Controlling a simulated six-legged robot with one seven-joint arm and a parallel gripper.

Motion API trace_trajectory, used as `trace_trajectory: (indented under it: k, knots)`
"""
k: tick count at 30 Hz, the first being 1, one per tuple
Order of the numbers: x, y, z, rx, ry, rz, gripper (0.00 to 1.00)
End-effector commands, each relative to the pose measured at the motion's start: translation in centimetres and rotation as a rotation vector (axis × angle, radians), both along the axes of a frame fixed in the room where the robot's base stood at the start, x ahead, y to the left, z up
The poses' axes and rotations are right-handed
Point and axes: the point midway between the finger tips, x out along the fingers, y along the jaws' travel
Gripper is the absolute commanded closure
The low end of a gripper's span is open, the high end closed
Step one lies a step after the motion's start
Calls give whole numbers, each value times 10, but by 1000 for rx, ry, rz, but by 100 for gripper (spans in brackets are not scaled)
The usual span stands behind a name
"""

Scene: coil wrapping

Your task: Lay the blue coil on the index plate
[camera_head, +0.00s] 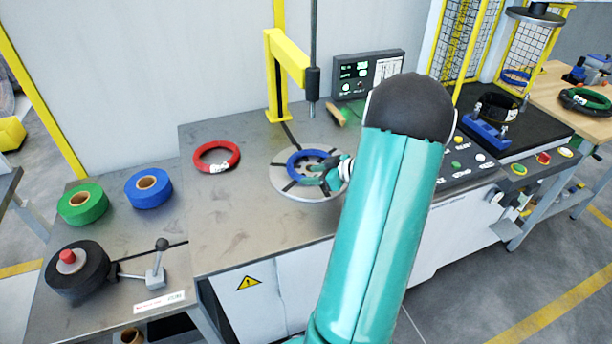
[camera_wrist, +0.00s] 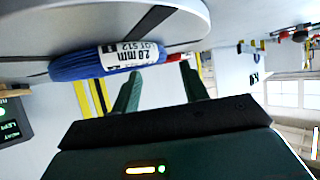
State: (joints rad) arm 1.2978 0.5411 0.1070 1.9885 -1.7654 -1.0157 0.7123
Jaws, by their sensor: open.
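The blue coil (camera_head: 305,156) lies on the round grey index plate (camera_head: 291,193), roughly around its centre. In the wrist view, which looks upside down, the blue coil (camera_wrist: 75,66), with a white "2.0 mm" label, appears to lie flat against the index plate (camera_wrist: 60,24). My gripper (camera_wrist: 160,70) is open, with its two green fingers apart at the coil's near side. Whether a finger touches the coil is unclear. In the head view my gripper (camera_head: 325,178) is at the coil's right side, partly hidden by my arm.
A red coil (camera_head: 217,157) lies left of the plate. Green tape (camera_head: 83,204) and blue tape (camera_head: 148,188) rolls stand farther left. A yellow post (camera_head: 274,75) with a dark vertical rod (camera_head: 313,85) rises behind the plate. A screen (camera_head: 368,73) and button panel (camera_head: 470,160) are right.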

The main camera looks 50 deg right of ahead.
Motion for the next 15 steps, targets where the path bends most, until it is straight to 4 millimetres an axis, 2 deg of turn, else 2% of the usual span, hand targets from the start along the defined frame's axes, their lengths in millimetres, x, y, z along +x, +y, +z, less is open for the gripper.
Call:
trace_trajectory:
  k: [3, 9, 15]
  knots:
    - [-24, -4, 14, -2, 2, -4, 56]
    - [-57, -10, 32, -1, 0, -3, 56]
    - [-72, -12, 39, 2, 0, -1, 56]
